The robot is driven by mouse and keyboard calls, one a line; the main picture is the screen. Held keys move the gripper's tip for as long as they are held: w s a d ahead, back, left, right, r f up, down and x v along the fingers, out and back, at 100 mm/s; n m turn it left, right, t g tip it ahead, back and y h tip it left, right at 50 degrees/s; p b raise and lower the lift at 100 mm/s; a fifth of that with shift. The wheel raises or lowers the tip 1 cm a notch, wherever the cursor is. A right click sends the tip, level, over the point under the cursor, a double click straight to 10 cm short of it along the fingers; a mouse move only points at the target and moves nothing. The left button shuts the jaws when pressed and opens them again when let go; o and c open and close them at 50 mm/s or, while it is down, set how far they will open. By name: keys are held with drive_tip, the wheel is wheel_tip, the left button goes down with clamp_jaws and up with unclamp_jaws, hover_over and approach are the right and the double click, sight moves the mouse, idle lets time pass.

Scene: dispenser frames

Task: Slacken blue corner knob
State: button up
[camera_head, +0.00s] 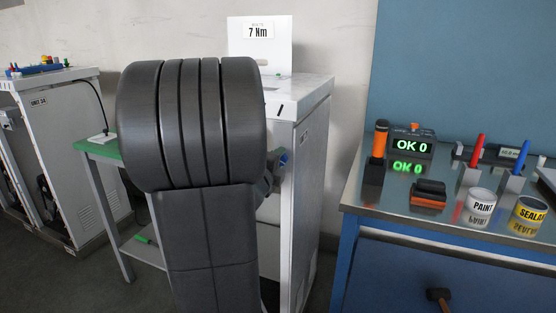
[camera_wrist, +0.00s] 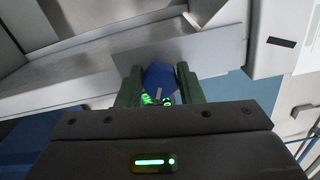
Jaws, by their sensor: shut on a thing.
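The blue corner knob (camera_wrist: 159,77) sits between the two green fingers of my gripper (camera_wrist: 158,84) in the wrist view. The fingers close on it from both sides, and its lower part is hidden by green glowing marks and the dark gripper body. In the head view my arm covers most of the gripper. Only a small blue patch (camera_head: 284,159) shows at the arm's right edge, by the front of the white cabinet (camera_head: 312,140); I cannot tell if it is the knob.
A sign reading 7 Nm (camera_head: 259,32) stands on the cabinet. A steel-topped blue bench (camera_head: 400,205) on the right holds an orange-handled tool, an OK 0 display (camera_head: 411,145), markers and tins. A green-topped table (camera_head: 97,148) and another white cabinet (camera_head: 70,150) stand left.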

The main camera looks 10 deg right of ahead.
drive_tip(key=n+p, duration=0.1)
drive_tip(key=n, duration=0.5)
drive_tip(key=shift+f+n+p, duration=0.15)
drive_tip(key=shift+n+p, duration=0.15)
drive_tip(key=shift+p, duration=0.05)
idle(0.4)
drive_tip(key=o, duration=1)
drive_tip(key=shift+c, duration=0.2)
drive_tip(key=v, duration=1.3)
drive_tip(key=shift+s+a, duration=0.25)
drive_tip(key=shift+s, duration=0.1)
drive_tip(key=shift+w, duration=0.1)
drive_tip(key=x, duration=1.3)
drive_tip(key=shift+w+d, duration=0.25)
